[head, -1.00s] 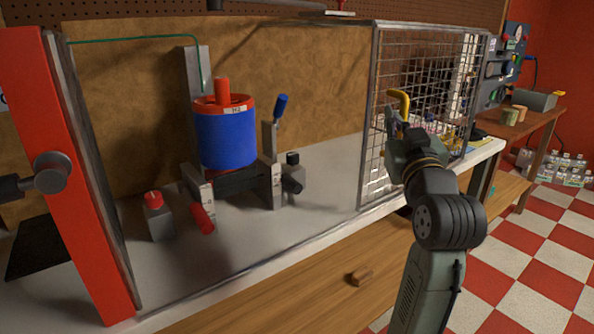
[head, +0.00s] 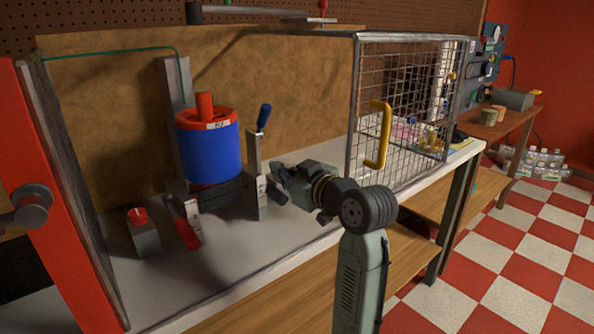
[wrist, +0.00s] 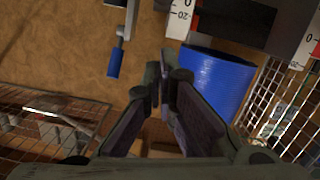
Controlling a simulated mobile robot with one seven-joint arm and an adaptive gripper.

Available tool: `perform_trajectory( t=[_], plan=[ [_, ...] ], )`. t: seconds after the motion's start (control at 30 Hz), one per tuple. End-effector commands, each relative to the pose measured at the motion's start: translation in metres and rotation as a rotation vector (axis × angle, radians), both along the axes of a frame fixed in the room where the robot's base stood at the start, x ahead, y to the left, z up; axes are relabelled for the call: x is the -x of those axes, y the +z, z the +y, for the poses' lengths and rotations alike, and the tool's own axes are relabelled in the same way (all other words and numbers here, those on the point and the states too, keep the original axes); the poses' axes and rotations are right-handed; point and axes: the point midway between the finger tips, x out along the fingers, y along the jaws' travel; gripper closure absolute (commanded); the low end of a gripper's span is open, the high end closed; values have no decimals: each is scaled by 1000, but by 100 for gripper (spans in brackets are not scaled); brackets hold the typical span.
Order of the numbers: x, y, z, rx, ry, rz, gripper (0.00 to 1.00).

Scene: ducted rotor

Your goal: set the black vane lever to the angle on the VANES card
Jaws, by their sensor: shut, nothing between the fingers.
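The black vane lever (head: 277,194) shows as a dark handle low on the right-hand grey post (head: 256,180), partly hidden by my gripper. My gripper (head: 278,172) is shut and empty, right beside that post at the lever. I cannot tell whether it touches. In the wrist view my gripper (wrist: 166,80) points past the blue duct (wrist: 215,82), and white scales (wrist: 180,20) marked 0 and -20 are at the top. The lever is not clear there. I cannot make out a VANES card; a small label (head: 217,125) on the rotor's red rim is unreadable.
A blue-handled lever (head: 263,117) rises above the post. A red-handled lever (head: 187,234) and a red-knobbed block (head: 143,233) stand left. The mesh door (head: 400,120) with its yellow handle (head: 379,135) is to the right. The bench front (head: 240,255) is clear.

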Motion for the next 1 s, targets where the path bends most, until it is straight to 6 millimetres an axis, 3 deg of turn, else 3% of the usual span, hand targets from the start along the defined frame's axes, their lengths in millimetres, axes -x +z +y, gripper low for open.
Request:
perform_trajectory(
  t=[0.1, 0.23, 0.73, 1.0],
  plan=[
    [-2, -19, -5, -5, -5, 6, 100],
    [-4, -31, -7, -4, -4, 4, 100],
    [-5, -38, -7, -3, -4, 0, 100],
    [-5, -56, -9, -36, -4, -44, 100]
  ],
)
